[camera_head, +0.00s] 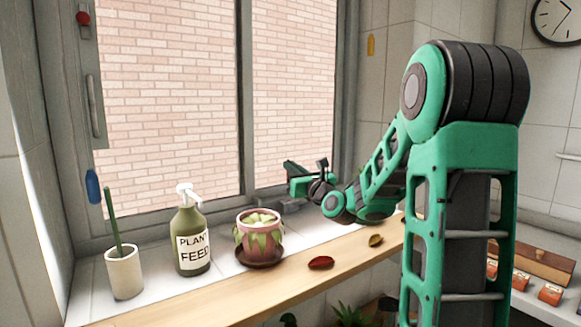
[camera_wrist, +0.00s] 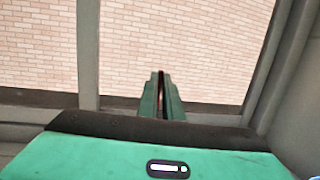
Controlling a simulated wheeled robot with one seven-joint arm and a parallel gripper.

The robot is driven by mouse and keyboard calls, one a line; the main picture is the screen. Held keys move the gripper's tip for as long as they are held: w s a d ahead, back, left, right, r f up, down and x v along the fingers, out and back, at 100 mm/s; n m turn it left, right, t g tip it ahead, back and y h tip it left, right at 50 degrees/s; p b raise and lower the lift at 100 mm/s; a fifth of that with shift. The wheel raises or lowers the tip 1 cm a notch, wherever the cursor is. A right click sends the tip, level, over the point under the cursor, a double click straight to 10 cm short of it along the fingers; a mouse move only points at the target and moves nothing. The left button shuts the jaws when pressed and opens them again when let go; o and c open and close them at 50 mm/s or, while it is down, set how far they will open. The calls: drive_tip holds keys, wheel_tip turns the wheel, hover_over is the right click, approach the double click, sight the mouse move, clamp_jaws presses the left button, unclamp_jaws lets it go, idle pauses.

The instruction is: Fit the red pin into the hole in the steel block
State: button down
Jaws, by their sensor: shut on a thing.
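My gripper (camera_head: 291,168) is held up in front of the window, above the sill and to the right of the potted plant. In the wrist view my gripper (camera_wrist: 161,82) has its green fingers close together. A thin reddish-brown strip (camera_wrist: 161,100) shows between them; it may be the red pin, but most of it is hidden by the fingers. A round red knob (camera_head: 83,18) sits on the window frame at the upper left, apart from my gripper.
A potted plant (camera_head: 259,232) on a saucer, a plant feed bottle (camera_head: 191,240) and a white cup (camera_head: 124,273) with a green stick line the sill. Dry leaves (camera_head: 320,263) lie on the wooden ledge (camera_head: 235,297). A wooden box (camera_head: 543,262) is at the right.

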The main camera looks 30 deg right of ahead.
drive_tip(key=shift+f, duration=2.1)
drive_tip(key=shift+s+d, duration=0.1)
drive_tip(key=shift+f, duration=1.65)
idle(0.3)
drive_tip(key=shift+f, duration=0.2)
drive_tip(key=shift+s+f, duration=0.25)
drive_tip(key=shift+f, duration=0.2)
drive_tip(key=shift+w+r, duration=0.25)
drive_tip(key=shift+r, duration=0.15)
drive_tip(key=shift+w+r, duration=0.1)
drive_tip(key=shift+r, duration=0.45)
